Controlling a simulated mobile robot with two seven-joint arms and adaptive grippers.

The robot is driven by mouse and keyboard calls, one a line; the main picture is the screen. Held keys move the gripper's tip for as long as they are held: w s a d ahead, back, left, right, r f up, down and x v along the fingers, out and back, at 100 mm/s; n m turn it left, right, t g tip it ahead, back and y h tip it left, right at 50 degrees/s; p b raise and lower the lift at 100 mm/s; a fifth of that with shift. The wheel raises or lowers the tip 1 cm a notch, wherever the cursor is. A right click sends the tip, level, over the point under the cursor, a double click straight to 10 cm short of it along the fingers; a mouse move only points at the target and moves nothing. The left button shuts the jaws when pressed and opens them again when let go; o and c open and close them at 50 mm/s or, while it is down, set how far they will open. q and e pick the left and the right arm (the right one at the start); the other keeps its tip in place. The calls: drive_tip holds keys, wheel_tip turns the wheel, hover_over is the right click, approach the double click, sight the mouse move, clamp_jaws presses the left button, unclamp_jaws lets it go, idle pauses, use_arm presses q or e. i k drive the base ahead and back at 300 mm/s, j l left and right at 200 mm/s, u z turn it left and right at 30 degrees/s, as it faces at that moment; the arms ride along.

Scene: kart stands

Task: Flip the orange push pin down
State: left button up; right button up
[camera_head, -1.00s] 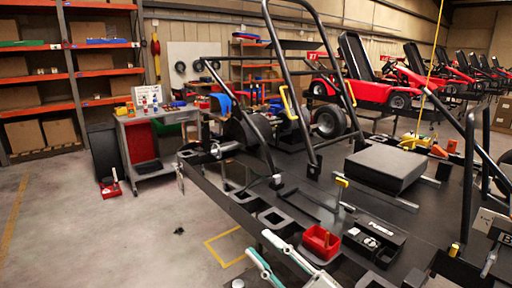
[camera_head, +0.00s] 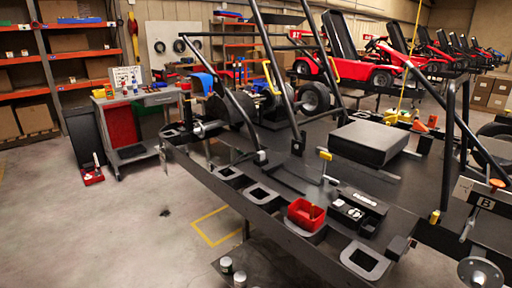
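An orange knob (camera_head: 497,183), which looks like the push pin, sits at the top of a grey plate marked B (camera_head: 485,203) at the right edge of the head view. It is small, and I cannot tell its exact position up or down. Neither of my grippers shows in the head view now.
A black kart stand holds square cut-outs, a red bin (camera_head: 305,213) and a black box (camera_head: 368,143). Yellow-topped posts (camera_head: 325,155) and dark tubes rise from it. A metal disc (camera_head: 480,273) is at bottom right. Open floor (camera_head: 130,225) lies to the left.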

sight(496, 183)
drive_tip(key=z, duration=0.45)
drive_tip(key=k+z, duration=0.1)
drive_tip(key=z, duration=0.75)
drive_tip(key=k+l+z, duration=0.1)
drive_tip(key=z, duration=0.35)
drive_tip(key=k+j+z, duration=0.1)
drive_tip(key=j+z, duration=0.2)
drive_tip(key=j, duration=0.1)
